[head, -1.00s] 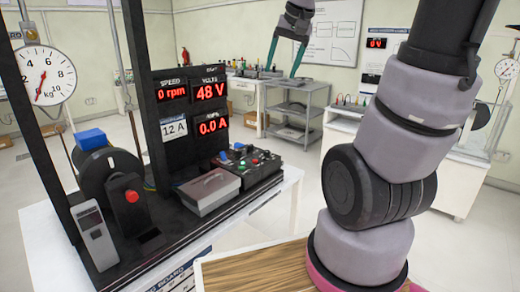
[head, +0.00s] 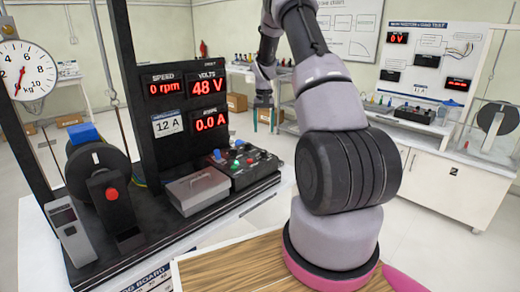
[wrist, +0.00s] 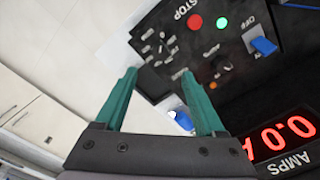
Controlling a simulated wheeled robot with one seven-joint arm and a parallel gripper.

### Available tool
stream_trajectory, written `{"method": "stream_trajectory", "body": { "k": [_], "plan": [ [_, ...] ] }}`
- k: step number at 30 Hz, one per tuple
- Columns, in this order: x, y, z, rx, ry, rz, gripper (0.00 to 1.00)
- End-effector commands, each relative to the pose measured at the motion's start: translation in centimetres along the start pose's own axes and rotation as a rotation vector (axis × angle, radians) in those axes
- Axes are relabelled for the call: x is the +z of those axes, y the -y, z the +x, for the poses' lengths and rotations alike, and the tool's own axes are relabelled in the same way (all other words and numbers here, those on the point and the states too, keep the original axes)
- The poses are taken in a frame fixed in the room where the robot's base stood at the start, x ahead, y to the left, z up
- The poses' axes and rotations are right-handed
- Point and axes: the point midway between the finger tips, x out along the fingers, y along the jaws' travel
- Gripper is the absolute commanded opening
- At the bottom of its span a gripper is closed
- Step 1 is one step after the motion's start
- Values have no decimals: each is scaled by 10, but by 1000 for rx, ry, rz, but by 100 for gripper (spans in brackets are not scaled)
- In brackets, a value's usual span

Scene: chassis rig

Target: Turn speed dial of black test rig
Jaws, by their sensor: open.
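The black test rig (head: 150,125) stands on a white table at left, its red displays reading 0 rpm, 48 V and 0.0 A. Its control box (head: 243,168) carries small blue, green and red controls. The wrist view shows a panel with a red STOP button (wrist: 195,21), a green light (wrist: 221,23) and a blue knob (wrist: 263,46) by an OFF mark. I cannot tell which control is the speed dial. My gripper (head: 263,122) is open and empty, its teal fingers pointing down, above the control box in the picture. A blue-and-white thing (wrist: 183,120) is partly hidden by the right finger.
A grey box (head: 198,190) lies beside the control box. A black wheel (head: 97,170) and a grey handheld device (head: 70,232) are at the rig's left. A wooden board (head: 225,265) is in front. Another bench (head: 420,165) stands back right.

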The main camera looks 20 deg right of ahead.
Motion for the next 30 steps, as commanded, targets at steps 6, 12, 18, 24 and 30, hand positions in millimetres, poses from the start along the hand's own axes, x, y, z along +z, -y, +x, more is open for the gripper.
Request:
{"method": "stream_trajectory", "body": {
  "k": [6, 12, 18, 24, 30],
  "plan": [
    [0, -1, 26, 3, 6, -1, 71],
    [1, 0, 65, 1, 5, -1, 71],
    [0, -1, 96, 2, 4, -1, 71],
    [0, -1, 109, 1, 2, 0, 71],
    [0, 0, 109, 1, 1, 0, 71]
  ]
}}
